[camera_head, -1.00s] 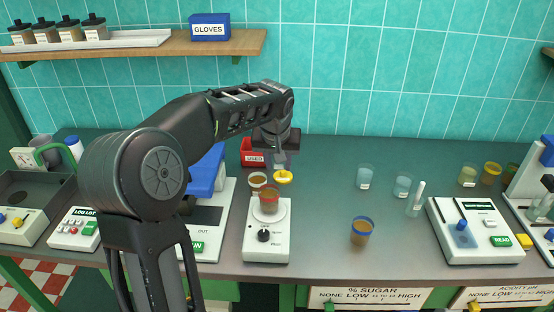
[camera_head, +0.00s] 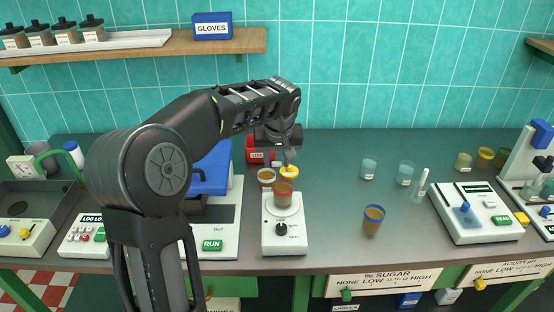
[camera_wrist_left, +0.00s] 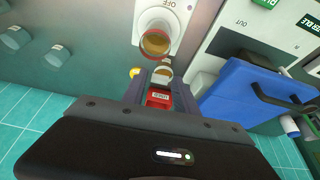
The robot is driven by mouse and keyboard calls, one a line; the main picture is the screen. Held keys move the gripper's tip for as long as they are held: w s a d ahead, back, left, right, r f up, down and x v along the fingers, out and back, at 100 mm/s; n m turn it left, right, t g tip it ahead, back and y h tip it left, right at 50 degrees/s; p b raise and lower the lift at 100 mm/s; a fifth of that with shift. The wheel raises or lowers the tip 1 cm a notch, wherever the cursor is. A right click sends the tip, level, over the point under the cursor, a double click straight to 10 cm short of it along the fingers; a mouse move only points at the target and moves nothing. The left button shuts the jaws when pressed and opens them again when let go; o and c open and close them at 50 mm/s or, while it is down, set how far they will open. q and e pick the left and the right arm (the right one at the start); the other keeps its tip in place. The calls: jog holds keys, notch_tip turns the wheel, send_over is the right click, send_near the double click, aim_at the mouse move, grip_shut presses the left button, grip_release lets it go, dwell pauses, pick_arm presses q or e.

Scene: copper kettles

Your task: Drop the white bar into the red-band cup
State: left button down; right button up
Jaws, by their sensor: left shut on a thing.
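The red-band cup (camera_head: 283,196) holds brown liquid and stands on the white stirrer (camera_head: 284,238). It also shows in the left wrist view (camera_wrist_left: 155,43), with its reddish rim. My left gripper (camera_head: 288,157) is behind and above this cup, near a yellow round thing (camera_head: 289,171). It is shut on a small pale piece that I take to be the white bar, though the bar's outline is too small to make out. In the wrist view the dark fingers frame a red box and a white-rimmed cup beyond. My right gripper is out of view.
A white-band cup (camera_head: 266,176) stands behind the stirrer, by a red box (camera_head: 254,154). A blue-band cup (camera_head: 373,220) is to the right. A machine with a blue lid (camera_head: 212,170) stands close on the left. The middle of the counter is free.

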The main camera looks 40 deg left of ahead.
pick_arm(q)
notch_tip(320, 180, down, 6)
jog(key=b, duration=0.4)
jog(key=c, duration=0.9)
grip_release()
jog(key=shift+b+v, duration=0.55)
jog(key=shift+v, duration=3.35)
